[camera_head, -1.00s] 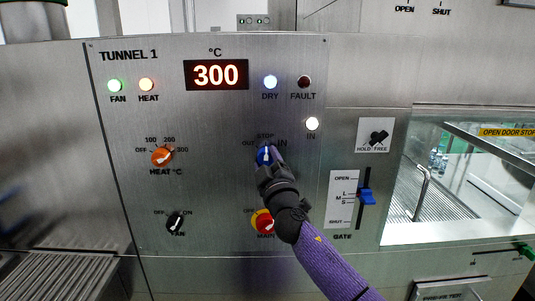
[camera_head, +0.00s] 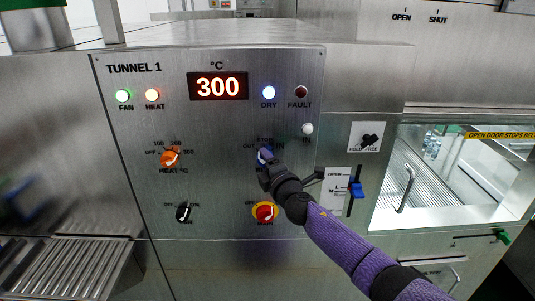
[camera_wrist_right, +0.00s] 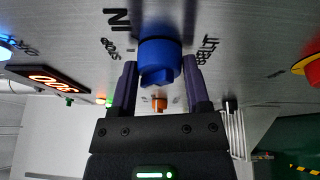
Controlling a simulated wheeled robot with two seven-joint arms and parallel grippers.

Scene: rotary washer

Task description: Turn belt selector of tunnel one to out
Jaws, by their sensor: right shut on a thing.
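The blue belt selector knob (camera_head: 264,155) is on the Tunnel 1 panel (camera_head: 220,200), below the DRY lamp. My right gripper (camera_head: 264,166) reaches it from below right and covers part of it. In the right wrist view the blue knob (camera_wrist_right: 160,58) sits between the two fingers of my right gripper (camera_wrist_right: 160,82), which are shut on it. OUT and STOP labels show faintly above the knob in the head view; its exact pointer setting is hard to read. The IN lamp (camera_head: 307,128) looks pale and dim. My left gripper is not in view.
The orange heat knob (camera_head: 170,158), black fan knob (camera_head: 183,212) and red main switch (camera_head: 265,212) share the panel. To the right are the blue gate slider (camera_head: 356,189) and the black hold/free switch (camera_head: 370,140).

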